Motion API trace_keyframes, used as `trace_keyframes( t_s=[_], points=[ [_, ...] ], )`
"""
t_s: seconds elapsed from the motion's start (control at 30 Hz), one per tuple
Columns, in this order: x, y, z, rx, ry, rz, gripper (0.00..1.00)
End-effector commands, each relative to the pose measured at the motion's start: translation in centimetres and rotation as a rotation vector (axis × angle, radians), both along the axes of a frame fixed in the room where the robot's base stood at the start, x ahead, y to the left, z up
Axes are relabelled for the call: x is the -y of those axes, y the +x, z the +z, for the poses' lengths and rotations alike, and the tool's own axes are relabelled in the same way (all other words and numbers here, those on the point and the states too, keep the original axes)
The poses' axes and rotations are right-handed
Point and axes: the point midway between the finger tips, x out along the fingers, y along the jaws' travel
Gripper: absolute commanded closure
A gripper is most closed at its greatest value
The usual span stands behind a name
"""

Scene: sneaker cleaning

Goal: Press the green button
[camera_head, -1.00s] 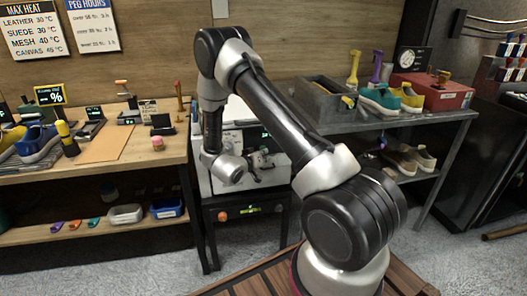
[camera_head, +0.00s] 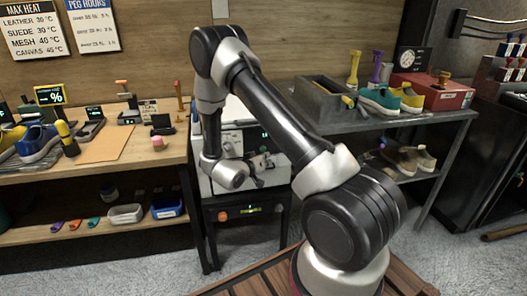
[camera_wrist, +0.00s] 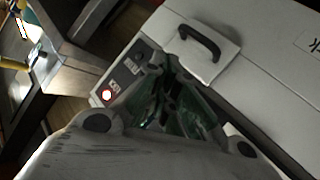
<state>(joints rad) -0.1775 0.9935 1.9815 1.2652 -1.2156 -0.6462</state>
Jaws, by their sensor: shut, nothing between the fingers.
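A pale boxy machine (camera_head: 280,178) stands between the two benches. My gripper (camera_head: 266,163) is shut and empty in front of the machine. In the wrist view my gripper (camera_wrist: 167,68) has its fingertips close to the panel's right end; I cannot tell whether they touch.
A black stand (camera_head: 247,232) under the machine has an orange knob and a small green display. The left bench (camera_head: 150,168) carries shoes and tools.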

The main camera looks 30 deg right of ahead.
Motion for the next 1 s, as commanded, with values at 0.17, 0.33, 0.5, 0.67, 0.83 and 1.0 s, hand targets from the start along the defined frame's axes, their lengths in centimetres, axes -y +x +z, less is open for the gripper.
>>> trace_keyframes(
  t_s=[0.17, 0.33, 0.5, 0.67, 0.83, 1.0],
  points=[
    [-0.5, -1.8, 0.0, -0.002, -0.002, 0.001, 1.00],
    [-0.9, -3.3, 0.0, -0.002, -0.001, 0.001, 1.00],
    [-1.1, -3.8, 0.0, 0.001, -0.001, 0.000, 1.00],
    [-1.1, -3.8, 0.0, 0.001, -0.001, 0.000, 1.00],
    [-1.1, -3.8, 0.0, 0.001, -0.001, 0.000, 1.00],
    [-1.1, -3.8, 0.0, 0.001, -0.001, 0.000, 1.00]
  ],
)
